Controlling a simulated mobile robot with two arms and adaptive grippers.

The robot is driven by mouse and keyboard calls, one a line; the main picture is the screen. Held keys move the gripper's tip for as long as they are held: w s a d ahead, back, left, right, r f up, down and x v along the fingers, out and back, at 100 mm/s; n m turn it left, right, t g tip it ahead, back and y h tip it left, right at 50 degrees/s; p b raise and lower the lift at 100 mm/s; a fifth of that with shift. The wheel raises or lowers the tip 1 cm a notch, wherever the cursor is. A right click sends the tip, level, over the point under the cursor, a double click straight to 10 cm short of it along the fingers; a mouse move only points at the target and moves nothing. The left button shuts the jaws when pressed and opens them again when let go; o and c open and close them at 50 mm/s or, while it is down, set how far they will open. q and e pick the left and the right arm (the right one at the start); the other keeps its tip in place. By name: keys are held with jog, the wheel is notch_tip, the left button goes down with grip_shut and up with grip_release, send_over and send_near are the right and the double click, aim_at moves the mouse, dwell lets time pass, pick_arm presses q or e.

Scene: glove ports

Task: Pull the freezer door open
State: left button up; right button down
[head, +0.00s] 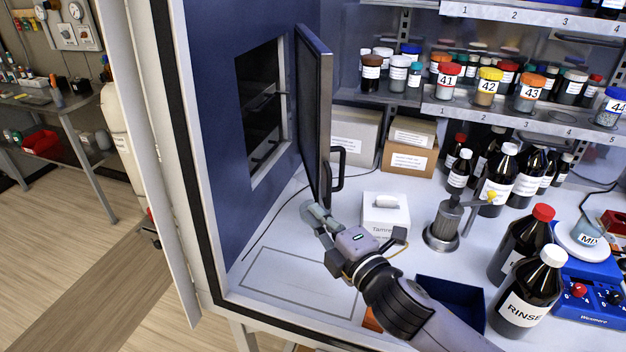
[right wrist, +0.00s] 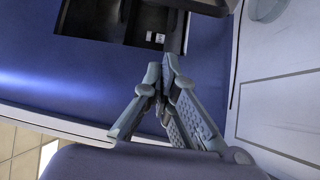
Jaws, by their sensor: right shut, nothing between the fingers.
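The freezer door (head: 314,115) is a dark panel with a light edge, standing ajar from the dark opening (head: 262,105) in the blue left wall. Its black bar handle (head: 339,170) is on the side facing right. My right gripper (head: 312,214) is shut and empty, just below the door's lower end; I cannot tell whether it touches. In the right wrist view my right gripper's fingertips (right wrist: 166,78) are together, below the dark opening (right wrist: 120,15). My left gripper is not in view.
A blue tray (head: 450,300) and brown bottles (head: 520,240) are at right. The counter within the outlined rectangle (head: 290,284) is clear.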

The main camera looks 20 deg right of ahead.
jog(key=w+a+b, duration=0.1)
jog(key=w+a, duration=0.1)
jog(key=w, duration=0.8)
jog(key=d, duration=0.2)
jog(key=s+d, duration=0.1)
jog(key=d, duration=0.1)
jog(key=shift+d+r+b, duration=0.15)
jog(key=shift+b, duration=0.2)
